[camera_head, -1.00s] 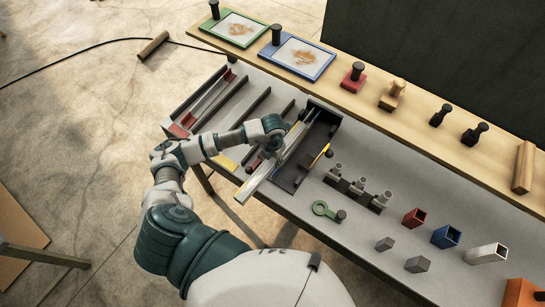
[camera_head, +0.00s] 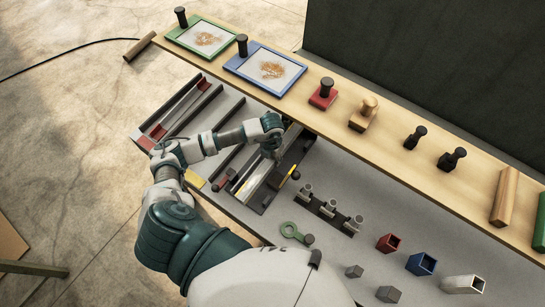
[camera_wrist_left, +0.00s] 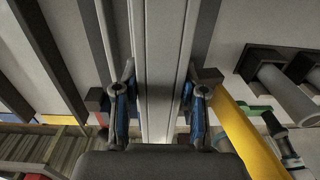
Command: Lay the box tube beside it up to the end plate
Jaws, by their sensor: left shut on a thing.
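The long silver box tube (camera_head: 254,182) lies lengthwise in the dark fixture (camera_head: 268,202) on the grey bench. My left gripper (camera_head: 271,150) is over its far part, shut on it. In the left wrist view the tube (camera_wrist_left: 165,60) runs straight away between the two blue-padded fingers (camera_wrist_left: 160,105). It shows as two pale strips side by side; I cannot tell whether the narrower one is a separate piece. The end plate (camera_head: 304,138) is at the fixture's far end, partly behind my gripper. The gap between tube and plate is hidden. My right gripper is not in view.
A yellow bar (camera_head: 289,178) stands close to the right of the tube. Dark rails and a red-ended channel (camera_head: 158,131) lie left. A wooden shelf (camera_head: 290,86) borders the back.

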